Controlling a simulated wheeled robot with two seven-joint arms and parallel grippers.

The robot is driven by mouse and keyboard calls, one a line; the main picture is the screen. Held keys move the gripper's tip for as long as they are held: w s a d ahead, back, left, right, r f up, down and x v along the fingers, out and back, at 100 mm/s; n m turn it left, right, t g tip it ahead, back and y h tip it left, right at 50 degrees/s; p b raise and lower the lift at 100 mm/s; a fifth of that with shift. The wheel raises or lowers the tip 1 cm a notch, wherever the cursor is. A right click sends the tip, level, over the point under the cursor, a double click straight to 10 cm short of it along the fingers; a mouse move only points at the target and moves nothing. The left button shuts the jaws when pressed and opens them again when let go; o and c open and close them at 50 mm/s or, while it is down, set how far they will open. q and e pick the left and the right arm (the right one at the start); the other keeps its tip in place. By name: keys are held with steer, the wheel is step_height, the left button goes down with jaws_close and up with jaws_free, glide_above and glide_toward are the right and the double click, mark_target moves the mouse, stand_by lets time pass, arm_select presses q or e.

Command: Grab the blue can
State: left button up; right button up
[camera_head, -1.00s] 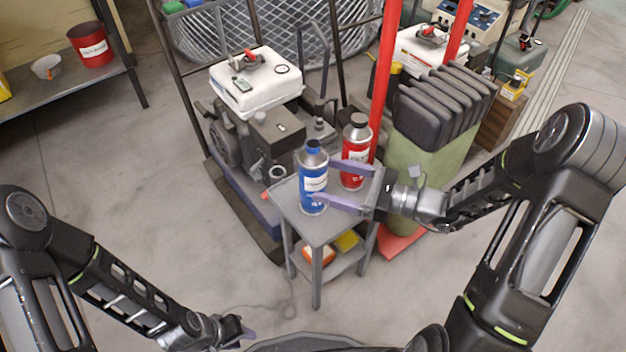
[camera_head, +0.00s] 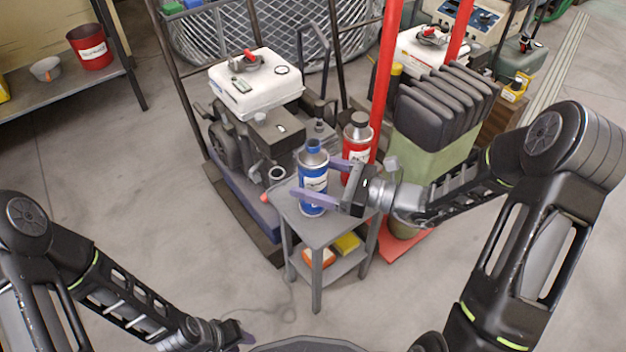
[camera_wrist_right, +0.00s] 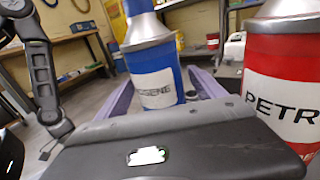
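The blue can (camera_head: 313,180) stands upright on the small grey table (camera_head: 322,230), beside a red can (camera_head: 357,140) to its right and farther back. My right gripper (camera_head: 318,178) is open, with its two purple fingers on either side of the blue can. In the right wrist view the blue can (camera_wrist_right: 153,66) stands between the spread fingers, in front of the palm; I cannot tell whether they touch it. The red can (camera_wrist_right: 284,75) is outside the fingers at the right there. My left gripper (camera_head: 246,339) is low near the bottom edge, too small to read.
A lower shelf of the table holds a yellow (camera_head: 347,243) and an orange item. A cart with a white-topped machine (camera_head: 255,84) stands behind on the left. A red post (camera_head: 384,85) and a green bin (camera_head: 430,160) stand close by on the right. The floor at left is clear.

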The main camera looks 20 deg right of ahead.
mark_target(312, 143)
steer(key=c, duration=1.5)
steer(key=shift+r, duration=0.25)
steer(key=shift+c, duration=0.2)
steer(key=shift+r+p, duration=0.75)
steer(key=shift+r, duration=0.6)
steer(key=shift+r+p, duration=1.35)
steer(key=shift+r, duration=2.05)
